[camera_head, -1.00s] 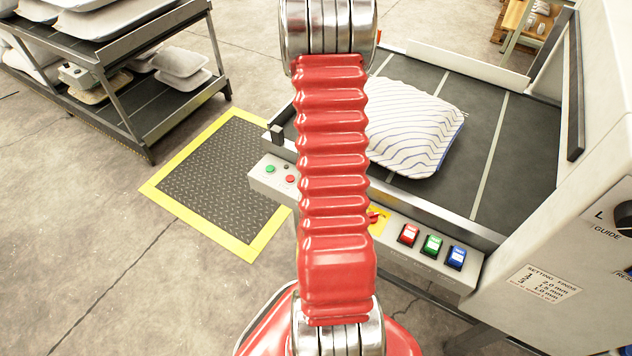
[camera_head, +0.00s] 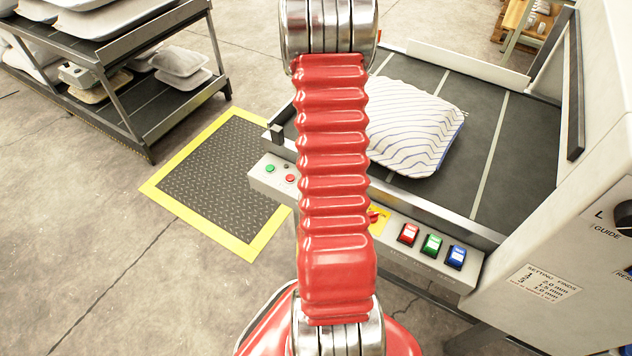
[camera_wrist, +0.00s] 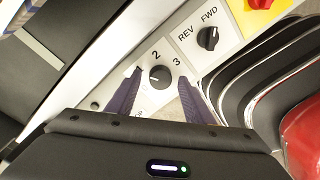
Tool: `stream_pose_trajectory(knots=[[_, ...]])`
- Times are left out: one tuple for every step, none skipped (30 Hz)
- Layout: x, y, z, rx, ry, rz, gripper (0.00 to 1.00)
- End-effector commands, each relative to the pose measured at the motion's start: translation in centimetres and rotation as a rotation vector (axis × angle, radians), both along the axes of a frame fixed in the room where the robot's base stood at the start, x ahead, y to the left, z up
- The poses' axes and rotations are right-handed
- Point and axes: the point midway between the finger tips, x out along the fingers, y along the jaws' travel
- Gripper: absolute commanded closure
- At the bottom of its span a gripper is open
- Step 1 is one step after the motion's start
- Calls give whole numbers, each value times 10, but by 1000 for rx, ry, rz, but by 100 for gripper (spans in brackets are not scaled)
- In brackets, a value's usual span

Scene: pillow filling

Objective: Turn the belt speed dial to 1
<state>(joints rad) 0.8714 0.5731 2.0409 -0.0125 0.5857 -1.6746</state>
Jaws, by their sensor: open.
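The black round dial (camera_wrist: 159,76) sits on a pale panel (camera_wrist: 141,107) in the wrist view. In the head view my arm hides the dial and my gripper.
A black REV/FWD knob (camera_wrist: 208,38) is close to the right finger, with a red-and-yellow control (camera_wrist: 262,4) beyond. Red, green and blue buttons (camera_head: 432,245) line the panel. A striped pillow (camera_head: 413,128) lies on the dark belt (camera_head: 525,150). A shelf rack (camera_head: 150,115) stands left.

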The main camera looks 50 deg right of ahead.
Motion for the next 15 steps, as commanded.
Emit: stream_pose_trajectory(knots=[[1,-1,3,-1,-1,0,53],[1,-1,6,-1,-1,0,53],[1,-1,9,-1,-1,0,53],[1,-1,13,-1,-1,0,53],[1,-1,16,-2,-2,0,53],[2,-2,21,-3,-3,0,53],[2,-1,26,-2,-2,0,53],[2,-2,30,-3,-3,0,53],[3,-2,37,-4,-3,0,53],[3,-2,42,-3,-3,0,53],[3,-3,47,-3,-3,0,53],[3,-3,53,-3,-2,0,53],[3,-3,58,-3,-3,0,53],[4,-3,64,-4,-3,0,53],[4,-4,71,-3,-2,0,53]])
